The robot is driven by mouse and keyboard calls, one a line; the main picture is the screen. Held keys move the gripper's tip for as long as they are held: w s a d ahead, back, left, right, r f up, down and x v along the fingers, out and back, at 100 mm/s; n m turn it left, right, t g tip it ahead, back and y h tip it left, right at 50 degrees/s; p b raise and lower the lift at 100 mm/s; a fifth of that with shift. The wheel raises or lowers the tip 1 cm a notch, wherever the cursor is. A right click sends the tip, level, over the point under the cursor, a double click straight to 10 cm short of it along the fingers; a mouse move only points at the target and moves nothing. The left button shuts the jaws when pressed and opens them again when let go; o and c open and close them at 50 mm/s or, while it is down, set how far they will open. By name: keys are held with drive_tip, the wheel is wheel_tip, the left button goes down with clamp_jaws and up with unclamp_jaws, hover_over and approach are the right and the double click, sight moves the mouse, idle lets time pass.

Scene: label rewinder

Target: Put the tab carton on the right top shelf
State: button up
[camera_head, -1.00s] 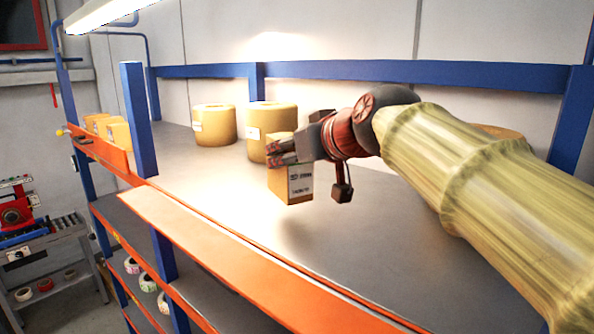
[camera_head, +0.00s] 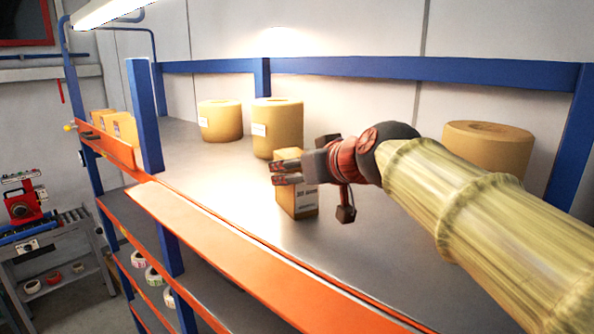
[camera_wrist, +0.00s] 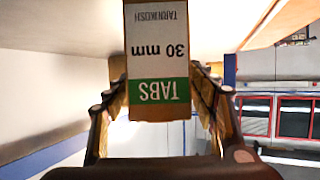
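The tab carton (camera_head: 306,199) is a small brown box with a white label, upright over the grey top shelf surface (camera_head: 235,185). Its base is at or very near the surface; I cannot tell whether it touches. In the wrist view the carton (camera_wrist: 158,60) shows a white and green label reading "TABS 30 mm", upside down in the picture. My gripper (camera_head: 287,173) reaches in from the right. In the wrist view its fingers (camera_wrist: 160,95) lie along both sides of the carton, shut on it. The fingers hide part of the carton in the head view.
Large tan rolls stand behind the carton (camera_head: 277,128), at the back left (camera_head: 220,122) and right (camera_head: 487,148). Small cartons (camera_head: 122,128) sit at the far left by a blue post (camera_head: 145,115). An orange front beam (camera_head: 215,245) edges the shelf. Shelf room left of the carton is clear.

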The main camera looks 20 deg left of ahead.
drive_tip(key=shift+o, duration=0.3)
drive_tip(key=shift+r, duration=0.1)
drive_tip(key=b+v, duration=0.2)
drive_tip(key=v, duration=1)
